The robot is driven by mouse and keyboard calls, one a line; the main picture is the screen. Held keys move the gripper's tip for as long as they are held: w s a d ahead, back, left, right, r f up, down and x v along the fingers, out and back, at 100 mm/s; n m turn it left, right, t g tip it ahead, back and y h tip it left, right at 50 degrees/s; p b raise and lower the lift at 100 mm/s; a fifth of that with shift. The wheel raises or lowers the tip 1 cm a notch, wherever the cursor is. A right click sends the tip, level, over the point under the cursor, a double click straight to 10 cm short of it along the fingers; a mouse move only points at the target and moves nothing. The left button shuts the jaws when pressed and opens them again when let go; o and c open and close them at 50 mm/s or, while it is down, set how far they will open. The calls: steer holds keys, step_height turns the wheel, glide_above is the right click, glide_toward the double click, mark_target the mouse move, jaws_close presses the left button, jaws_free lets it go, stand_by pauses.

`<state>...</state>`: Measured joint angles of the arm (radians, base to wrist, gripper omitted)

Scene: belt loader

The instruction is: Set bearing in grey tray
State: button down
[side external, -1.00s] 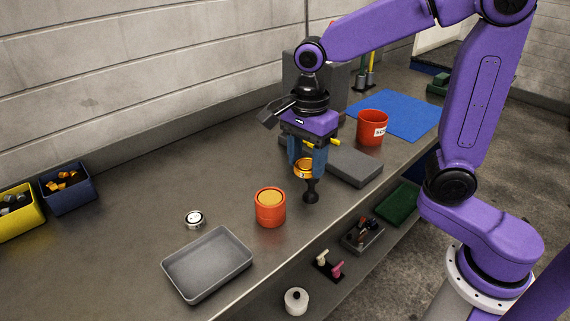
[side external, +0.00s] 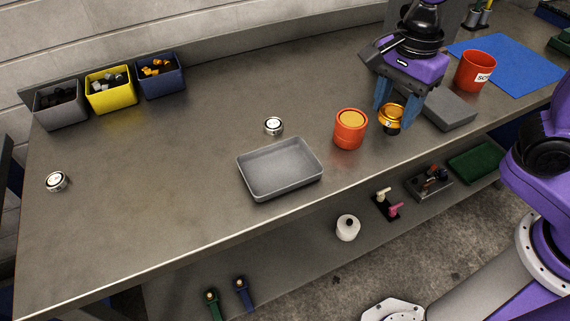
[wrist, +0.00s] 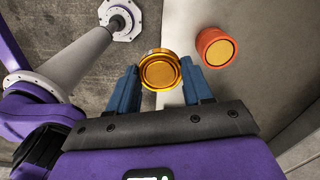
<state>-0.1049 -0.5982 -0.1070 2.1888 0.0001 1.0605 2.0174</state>
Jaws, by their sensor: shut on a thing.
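A silver ring-shaped piece that looks like a bearing (side external: 273,126) lies on the bench behind the grey tray (side external: 247,178). A similar silver piece (side external: 56,181) lies at the far left. The tray is shallow and empty. My gripper (side external: 391,112) is shut on a gold-orange round piece (side external: 391,120), to the right of the tray and orange canister. A dark part shows below this piece; I cannot tell whether it touches the bench. In the wrist view the gold round piece (wrist: 160,71) sits between both blue fingertips.
An orange canister (side external: 349,137) stands between the tray and my gripper. A grey block (side external: 447,111), red cup (side external: 474,73) and blue mat (side external: 515,62) are to the right. Grey, yellow and blue bins (side external: 112,98) stand at the back left. The left bench is mostly clear.

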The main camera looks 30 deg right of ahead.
steer(key=a+f+n, duration=0.2)
steer(key=a+f, duration=0.2)
steer(key=a, duration=0.4)
glide_above(279, 172)
steer(key=f, duration=0.5)
steer(key=d+f, duration=0.1)
steer(key=f, duration=0.2)
steer(key=shift+s+f, duration=0.15)
steer(key=shift+s, duration=0.25)
steer(key=shift+w+a+f, duration=0.45)
steer(key=shift+w+f, duration=0.05)
steer(key=shift+f, duration=1.65)
steer(key=shift+s+f, duration=0.1)
steer(key=shift+f, duration=0.05)
steer(key=shift+c, duration=2.4)
jaws_free()
